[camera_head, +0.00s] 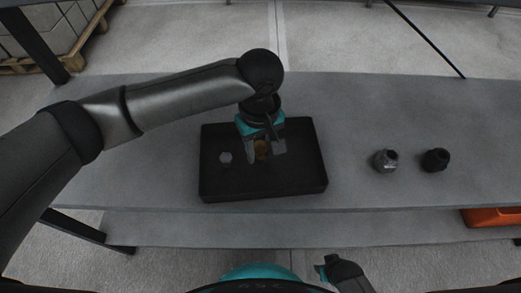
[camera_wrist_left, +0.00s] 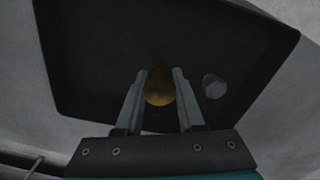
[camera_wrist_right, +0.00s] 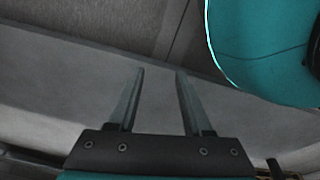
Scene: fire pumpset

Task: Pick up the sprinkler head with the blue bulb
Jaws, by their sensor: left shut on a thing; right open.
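A brass-coloured sprinkler head (camera_head: 262,149) is between the fingers of my left gripper (camera_head: 264,150), over the black tray (camera_head: 215,190). In the left wrist view the brass piece (camera_wrist_left: 158,88) shows between the two fingertips (camera_wrist_left: 160,75), which are shut on it. Its bulb colour cannot be made out. A second, small grey piece (camera_head: 226,158) lies in the tray to the left; it also shows in the left wrist view (camera_wrist_left: 214,87). My right gripper (camera_wrist_right: 160,75) is open and empty, low at the front in the head view (camera_head: 325,265).
The tray stands on a grey table (camera_head: 345,110). A grey metal fitting (camera_head: 385,161) and a dark fitting (camera_head: 435,160) stand to the right of the tray. An orange bin (camera_head: 490,217) is at the lower right. The table between tray and fittings is clear.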

